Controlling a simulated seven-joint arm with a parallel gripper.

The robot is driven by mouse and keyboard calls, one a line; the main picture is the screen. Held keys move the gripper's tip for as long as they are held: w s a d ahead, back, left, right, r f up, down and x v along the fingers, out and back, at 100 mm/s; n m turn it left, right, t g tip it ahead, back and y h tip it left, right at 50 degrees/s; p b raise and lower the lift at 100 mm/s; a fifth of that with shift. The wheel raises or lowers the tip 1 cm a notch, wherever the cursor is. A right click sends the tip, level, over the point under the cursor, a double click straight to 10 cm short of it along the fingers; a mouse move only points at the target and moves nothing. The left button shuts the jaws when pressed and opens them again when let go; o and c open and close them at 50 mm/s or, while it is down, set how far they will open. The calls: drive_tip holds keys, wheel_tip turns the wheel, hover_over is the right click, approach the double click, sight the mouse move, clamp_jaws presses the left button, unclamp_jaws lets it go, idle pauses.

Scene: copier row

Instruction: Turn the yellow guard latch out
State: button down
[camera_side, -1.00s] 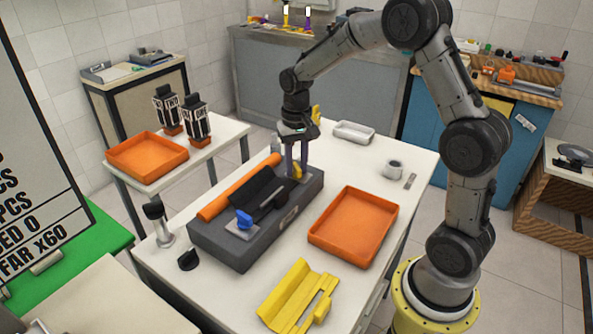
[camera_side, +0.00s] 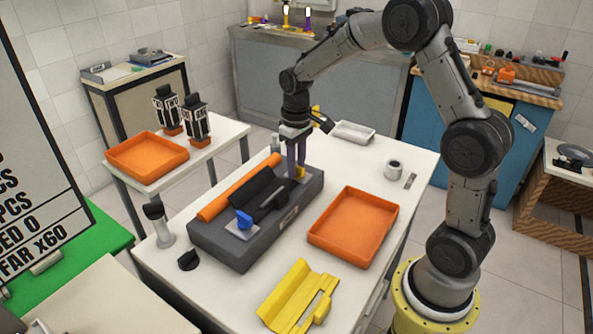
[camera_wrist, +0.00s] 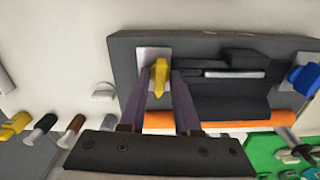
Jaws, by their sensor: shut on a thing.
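The yellow guard latch (camera_side: 300,173) stands on a pale plate at the far right end of the dark grey copier unit (camera_side: 222,243). In the wrist view the latch (camera_wrist: 159,76) points roughly up and down the picture, between my fingertips. My gripper (camera_side: 297,170) reaches down from above and is shut on the latch; its purple-grey fingers also show in the wrist view (camera_wrist: 160,88). The fingers partly hide the latch in the side view. A blue latch (camera_side: 244,219) sits on a similar plate at the unit's near end.
An orange roller (camera_side: 238,188) lies along the unit's back side. An orange tray (camera_side: 318,243) and a yellow guard (camera_side: 285,299) lie on the white table in front. A metal tray (camera_side: 353,132) and a grey cup (camera_side: 393,168) stand beyond the unit. Table between them is clear.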

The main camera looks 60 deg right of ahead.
drive_tip(key=shift+w+r, duration=0.1)
drive_tip(key=shift+r, duration=0.1)
drive_tip(key=c, duration=1)
unclamp_jaws()
drive_tip(key=shift+f, duration=0.1)
drive_tip(key=shift+o, duration=0.2)
drive_tip(key=shift+r, duration=2.45)
